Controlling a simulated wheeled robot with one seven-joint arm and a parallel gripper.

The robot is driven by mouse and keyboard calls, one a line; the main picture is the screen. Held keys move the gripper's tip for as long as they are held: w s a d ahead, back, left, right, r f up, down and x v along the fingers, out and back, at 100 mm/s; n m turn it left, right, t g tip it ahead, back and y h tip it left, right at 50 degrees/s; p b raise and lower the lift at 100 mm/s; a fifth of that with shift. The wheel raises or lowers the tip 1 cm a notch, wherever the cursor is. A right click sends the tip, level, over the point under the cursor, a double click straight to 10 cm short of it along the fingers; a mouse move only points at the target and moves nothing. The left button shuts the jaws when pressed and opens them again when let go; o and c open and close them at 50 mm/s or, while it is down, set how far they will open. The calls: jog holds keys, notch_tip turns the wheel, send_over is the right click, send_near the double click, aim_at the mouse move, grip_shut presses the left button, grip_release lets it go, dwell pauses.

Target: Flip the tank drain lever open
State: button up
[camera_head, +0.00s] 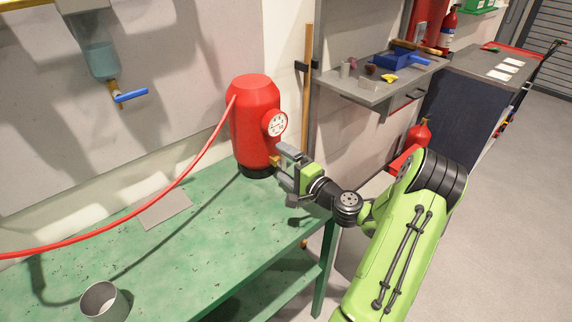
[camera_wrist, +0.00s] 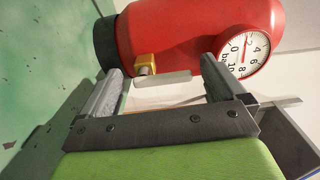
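The red tank (camera_head: 256,110) stands upright on its dark base at the back right of the green bench, and it fills the top of the wrist view (camera_wrist: 190,30). It has a round white gauge (camera_wrist: 246,55) and a brass drain fitting (camera_wrist: 145,63) low on its side. A pale grey lever (camera_wrist: 168,80) extends from the fitting toward the gauge side in the wrist view. My gripper (camera_wrist: 160,68) is open, with the fitting and lever showing between its fingers; I see no grip on the lever. In the head view my gripper (camera_head: 281,165) is beside the tank's lower right side.
A red hose (camera_head: 160,192) runs from the tank to the left. A metal cup (camera_head: 101,300) and a flat grey plate (camera_head: 165,208) are on the green bench (camera_head: 225,235). A blue-handled valve (camera_head: 131,95) is on the wall. A grey shelf (camera_head: 365,92) stands right of the tank.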

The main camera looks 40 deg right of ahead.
jog(key=s, duration=1.5)
jog(key=shift+s+d, duration=0.2)
jog(key=shift+s, duration=0.2)
jog(key=w+a+r+n+g+y+p, duration=0.1)
jog(key=a+n+g+y+p, duration=0.15)
jog(key=a+n+g, duration=0.65)
jog(key=w+a+r+n+g+y+p, duration=0.1)
jog(key=w+a+n+g+y+p, duration=0.2)
jog(key=a, duration=1)
jog(key=s+a+r+n+h+p, duration=0.1)
jog(key=s+a+r+n+h, duration=0.1)
jog(key=s+r, duration=0.4)
jog(key=s+a+r+n+h+p, duration=0.1)
jog(key=s+a+r+n+h, duration=0.1)
jog(key=s+r, duration=0.4)
jog(key=shift+r+n+h, duration=0.25)
jog(key=shift+n+h, duration=0.45)
jog(key=shift+h, duration=0.35)
